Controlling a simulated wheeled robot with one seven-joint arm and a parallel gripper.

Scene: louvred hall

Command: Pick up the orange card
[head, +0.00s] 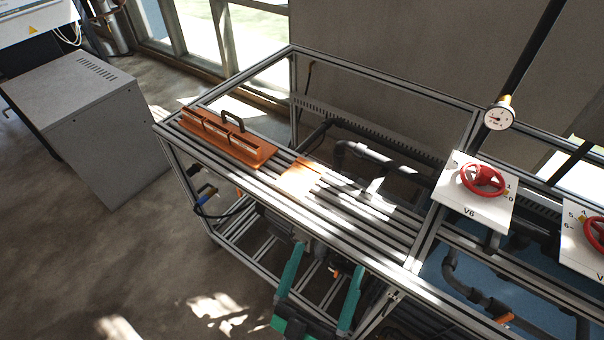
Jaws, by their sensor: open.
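The orange card (298,180) lies flat on the slatted top of the metal-framed bench (390,228), a little right of an orange rack. My gripper (328,258) shows at the bottom middle as two teal fingers, spread apart with nothing visible between them. It is nearer to me than the card and lower in the picture, by the bench's front rail, and apart from the card. Its exact height against the bench top is hard to tell.
The orange rack (225,138) with a dark handle stands left of the card. Right are a white V6 panel with a red handwheel (482,178), a gauge (498,114) and dark pipes. A grey cabinet (85,120) stands at left. The floor at lower left is clear.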

